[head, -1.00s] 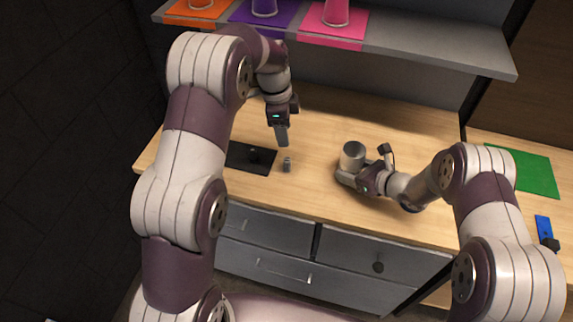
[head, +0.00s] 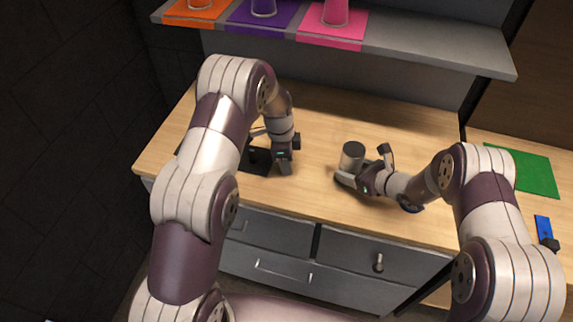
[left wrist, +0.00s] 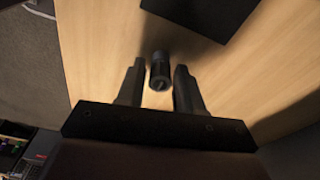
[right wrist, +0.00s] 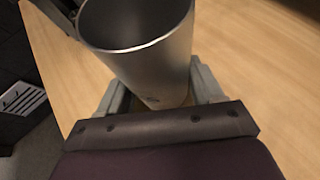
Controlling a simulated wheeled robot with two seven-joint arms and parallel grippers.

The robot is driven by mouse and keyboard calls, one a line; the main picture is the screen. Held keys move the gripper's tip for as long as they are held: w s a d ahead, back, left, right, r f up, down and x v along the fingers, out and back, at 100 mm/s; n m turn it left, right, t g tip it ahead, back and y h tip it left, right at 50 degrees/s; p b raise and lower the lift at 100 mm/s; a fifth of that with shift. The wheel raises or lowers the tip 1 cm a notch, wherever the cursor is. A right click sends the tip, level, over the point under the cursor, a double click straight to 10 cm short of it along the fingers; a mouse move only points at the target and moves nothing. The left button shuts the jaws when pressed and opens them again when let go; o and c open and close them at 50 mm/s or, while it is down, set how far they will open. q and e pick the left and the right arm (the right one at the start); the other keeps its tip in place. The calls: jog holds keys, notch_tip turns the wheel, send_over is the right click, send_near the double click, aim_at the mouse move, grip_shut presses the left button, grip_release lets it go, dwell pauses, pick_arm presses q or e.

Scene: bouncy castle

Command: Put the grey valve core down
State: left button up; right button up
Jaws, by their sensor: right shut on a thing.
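The grey valve core appears to be the small dark cylinder (left wrist: 160,72) between the fingers of my left gripper (left wrist: 159,82) in the left wrist view. It stands on the wooden worktop with a gap to the fingers on each side. In the head view my left gripper (head: 284,170) points down at the worktop beside the black mat and hides the cylinder. It is open. My right gripper (head: 363,170) is shut on a hollow grey metal cylinder (head: 352,154), open at the top. This also shows in the right wrist view (right wrist: 150,65), between the fingers.
The black mat (head: 257,164) lies left of my left gripper, partly hidden by my arm. A grey shelf (head: 430,55) with orange, purple and pink mats runs along the back. A green mat (head: 530,172) and blue piece (head: 543,228) lie at the right. The middle worktop (head: 315,130) is clear.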

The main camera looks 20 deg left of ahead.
pick_arm(q)
grip_shut()
notch_tip(320, 180, up, 10)
dwell(0.3)
